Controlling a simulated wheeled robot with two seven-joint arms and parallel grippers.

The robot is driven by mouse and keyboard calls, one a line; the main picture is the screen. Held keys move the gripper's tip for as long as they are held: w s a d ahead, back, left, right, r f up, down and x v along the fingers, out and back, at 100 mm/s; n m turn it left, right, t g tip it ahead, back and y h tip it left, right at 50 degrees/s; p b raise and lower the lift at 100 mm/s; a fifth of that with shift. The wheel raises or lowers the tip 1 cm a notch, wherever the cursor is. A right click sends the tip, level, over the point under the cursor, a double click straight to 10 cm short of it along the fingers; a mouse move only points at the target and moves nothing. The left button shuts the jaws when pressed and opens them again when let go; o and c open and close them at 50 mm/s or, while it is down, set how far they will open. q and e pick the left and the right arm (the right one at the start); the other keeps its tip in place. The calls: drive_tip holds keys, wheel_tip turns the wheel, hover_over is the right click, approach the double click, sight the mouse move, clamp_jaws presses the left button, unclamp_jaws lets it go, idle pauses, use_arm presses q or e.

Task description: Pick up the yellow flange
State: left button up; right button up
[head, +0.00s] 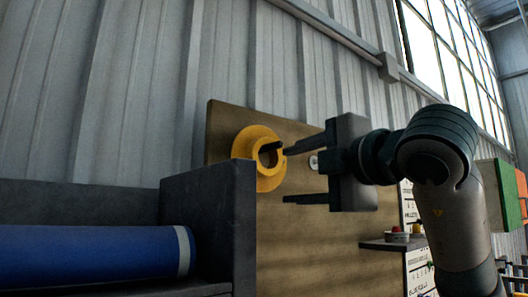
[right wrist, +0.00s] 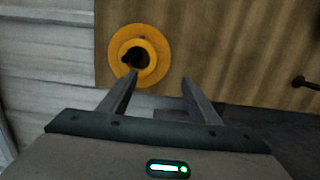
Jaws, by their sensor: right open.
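The yellow flange (head: 243,143) is a round ring with a raised hub, hanging on a dark peg on the upright wooden board (head: 330,245). My right gripper (head: 284,175) is open and empty in front of the board, just right of the flange, with its fingers pointing left toward it. In the head view the upper finger's tip overlaps the flange's edge; whether it touches I cannot tell. In the right wrist view the flange (right wrist: 118,42) lies ahead and to the left, beyond the fingertips (right wrist: 158,82), and is not between them. My left gripper is not in view.
A dark grey panel (head: 210,225) stands at the left, beside a blue roll (head: 90,255) with a pale band. Another peg (right wrist: 305,83) is on the board at right. A small shelf (head: 392,245) with a red button is at the board's right. Corrugated wall is behind.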

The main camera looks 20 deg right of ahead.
sight(264, 180)
drive_tip(key=p+x, duration=0.2)
drive_tip(key=x, duration=0.4)
drive_tip(key=shift+r, duration=0.1)
drive_tip(key=shift+w+a+p, duration=0.2)
drive_tip(key=shift+w+p, duration=0.25)
drive_tip(key=shift+w, duration=0.2)
drive_tip(key=shift+w+a+p, duration=0.1)
drive_tip(key=shift+w+p, duration=0.2)
drive_tip(key=shift+w, duration=0.05)
drive_tip(key=p+x, duration=0.2)
drive_tip(key=x, duration=0.2)
drive_tip(key=shift+w, duration=0.1)
drive_tip(key=shift+w+a+p, duration=0.1)
drive_tip(key=shift+w+p, duration=0.2)
drive_tip(key=shift+w, duration=0.1)
